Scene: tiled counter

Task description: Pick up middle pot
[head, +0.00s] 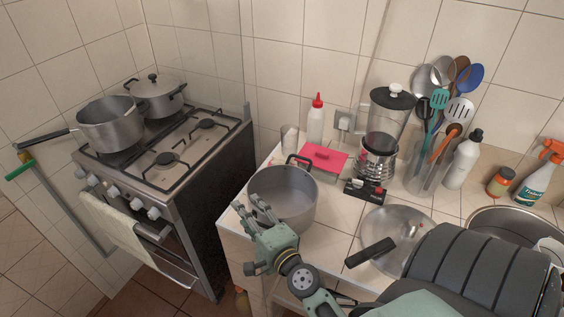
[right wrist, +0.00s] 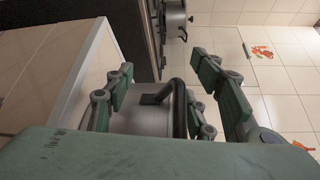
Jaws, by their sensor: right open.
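A metal pot (head: 296,190) stands on the counter near its left edge, open at the top, with dark loop handles. My right gripper (head: 260,207) is at its near-left side, fingers apart. In the right wrist view, the fingers (right wrist: 165,72) stand on both sides of the pot's dark handle (right wrist: 180,108), with the pot wall (right wrist: 140,122) just behind it; I cannot tell whether they touch. The gripper partly hides the pot's near side. A long-handled saucepan (head: 112,128) and a lidded pot (head: 157,97) sit on the stove. My left gripper is not in view.
The stove (head: 165,165) stands left of the counter, across a gap. Behind the pot are a pink-red box (head: 324,157), a glass (head: 289,138) and a red-capped bottle (head: 315,125).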

